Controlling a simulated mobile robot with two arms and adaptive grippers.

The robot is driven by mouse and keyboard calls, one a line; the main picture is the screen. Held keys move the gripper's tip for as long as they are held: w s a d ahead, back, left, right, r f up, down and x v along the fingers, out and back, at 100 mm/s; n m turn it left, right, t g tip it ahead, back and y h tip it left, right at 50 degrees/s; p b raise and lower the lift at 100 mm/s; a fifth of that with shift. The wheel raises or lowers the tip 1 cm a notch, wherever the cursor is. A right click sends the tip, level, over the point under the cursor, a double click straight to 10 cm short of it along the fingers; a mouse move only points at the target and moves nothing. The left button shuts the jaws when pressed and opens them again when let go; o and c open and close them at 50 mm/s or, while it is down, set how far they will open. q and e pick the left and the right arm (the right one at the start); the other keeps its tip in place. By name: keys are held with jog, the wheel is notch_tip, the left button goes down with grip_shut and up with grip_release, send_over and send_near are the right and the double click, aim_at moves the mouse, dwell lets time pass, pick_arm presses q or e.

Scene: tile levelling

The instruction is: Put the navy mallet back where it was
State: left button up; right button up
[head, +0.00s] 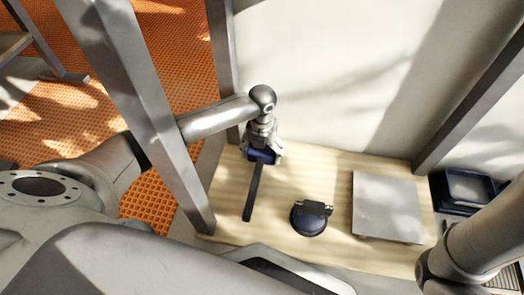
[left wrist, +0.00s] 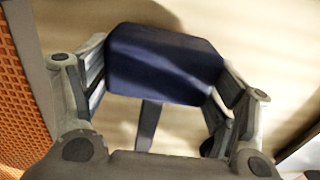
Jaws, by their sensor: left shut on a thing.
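The navy mallet (head: 253,192) is at the left part of the pale wooden board, its dark handle pointing toward the front of the board. My left gripper (head: 262,150) points down over the mallet and is shut on its navy head. In the left wrist view the blocky navy mallet head (left wrist: 165,65) sits between both fingers, with the handle running down behind it. I cannot tell whether the mallet touches the board. My right arm shows at the right edge, but its gripper is out of view.
A round navy suction lifter (head: 309,222) with a dark handle stands right of the mallet. A grey square tile (head: 387,207) lies further right, then a navy tray (head: 438,203). A metal post (head: 160,125) stands close on the left. A pale wall is behind.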

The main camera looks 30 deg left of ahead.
pick_arm(q)
jog(key=shift+f, duration=0.55)
jog(key=o, duration=1.4)
jog(key=shift+o, duration=0.3)
notch_tip(320, 180, up, 12)
